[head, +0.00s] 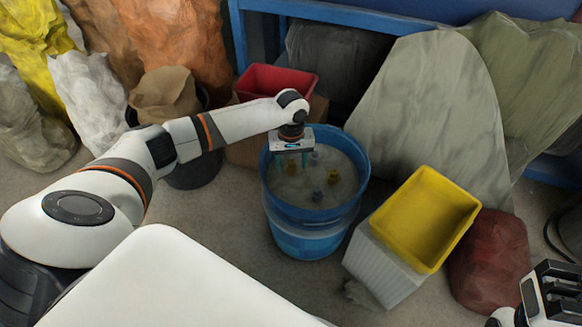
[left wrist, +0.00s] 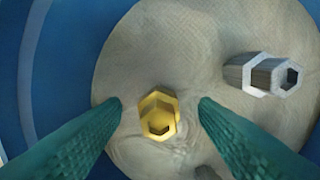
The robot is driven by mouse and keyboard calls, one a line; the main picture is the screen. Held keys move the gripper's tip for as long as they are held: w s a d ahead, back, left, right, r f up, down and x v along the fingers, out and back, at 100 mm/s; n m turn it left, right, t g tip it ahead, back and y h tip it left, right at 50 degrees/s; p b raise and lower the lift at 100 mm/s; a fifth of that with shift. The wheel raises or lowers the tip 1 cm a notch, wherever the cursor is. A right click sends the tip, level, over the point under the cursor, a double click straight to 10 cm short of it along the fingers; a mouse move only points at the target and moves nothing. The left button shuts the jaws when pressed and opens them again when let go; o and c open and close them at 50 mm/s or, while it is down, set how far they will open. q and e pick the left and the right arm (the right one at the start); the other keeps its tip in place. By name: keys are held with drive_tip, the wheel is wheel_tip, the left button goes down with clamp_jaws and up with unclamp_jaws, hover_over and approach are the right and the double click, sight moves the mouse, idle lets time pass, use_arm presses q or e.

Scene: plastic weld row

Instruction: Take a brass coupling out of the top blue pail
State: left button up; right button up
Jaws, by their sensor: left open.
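The top blue pail (head: 283,207) stands in the middle of the head view, nested in another blue pail (head: 308,243). A pale, sack-like surface inside it bears several small fittings. My left gripper (head: 292,162) reaches down into the pail from above, its teal fingers apart. In the left wrist view, a brass coupling (left wrist: 158,115) with a hexagonal end lies between the open fingers (left wrist: 160,104), touching neither as far as I can see. A silver-grey fitting (left wrist: 263,74) lies to its right. My right gripper (head: 556,288) is at the lower right corner; its fingers are not clear.
A yellow bin (head: 428,215) on a whitish container stands right of the pail. A red bin (head: 277,80) is behind it. A dark bucket (head: 192,172) stands to the left. A large grey slab (head: 432,110) leans behind. The pail's wall closely surrounds my left gripper.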

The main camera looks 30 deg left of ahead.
use_arm(q)
drive_tip(key=shift+f, duration=0.85)
drive_tip(key=shift+r, duration=0.1)
drive_tip(key=shift+c, duration=0.2)
drive_tip(key=c, duration=1.1)
